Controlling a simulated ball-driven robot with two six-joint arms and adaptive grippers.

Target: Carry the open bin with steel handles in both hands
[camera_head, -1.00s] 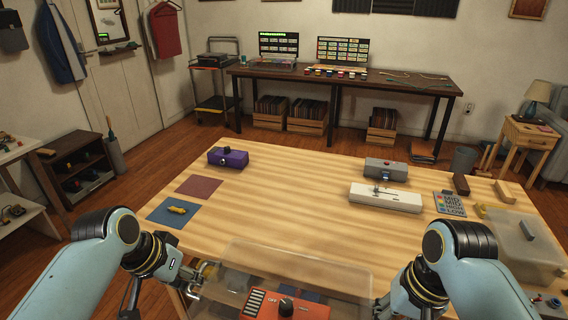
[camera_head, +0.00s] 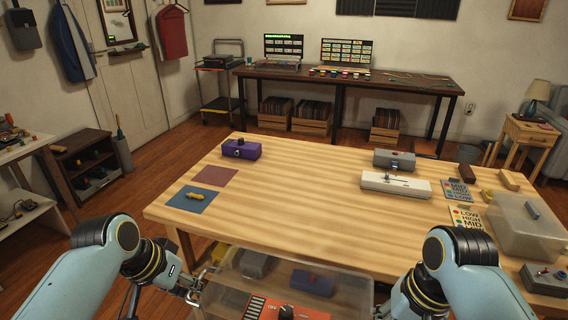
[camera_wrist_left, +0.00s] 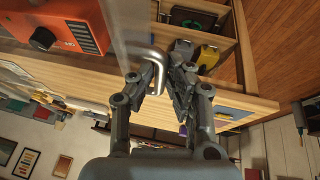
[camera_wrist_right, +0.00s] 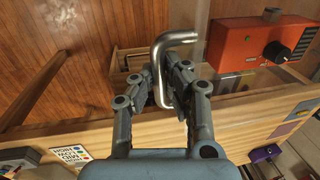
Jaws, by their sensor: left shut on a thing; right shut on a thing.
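The open bin (camera_head: 352,290) is clear plastic and sits low in the head view, at the table's near edge. It holds an orange box with a black knob (camera_head: 262,305). A dark blue box (camera_head: 313,282) shows through its clear wall; I cannot tell whether it is inside. My left gripper (camera_head: 194,288) is shut on the steel handle (camera_wrist_left: 156,62) at the bin's left side. My right gripper (camera_wrist_right: 168,75) is shut on the other steel handle (camera_wrist_right: 160,50). The bin's near side is cut off by the frame.
The wooden table (camera_head: 290,200) lies ahead with a clear middle. A purple box (camera_head: 241,149), blue mat (camera_head: 193,199), white-based device (camera_head: 395,185), lidded clear container (camera_head: 525,228) and grey box (camera_head: 547,278) stand around its edges. A dark bench (camera_head: 400,84) stands at the wall.

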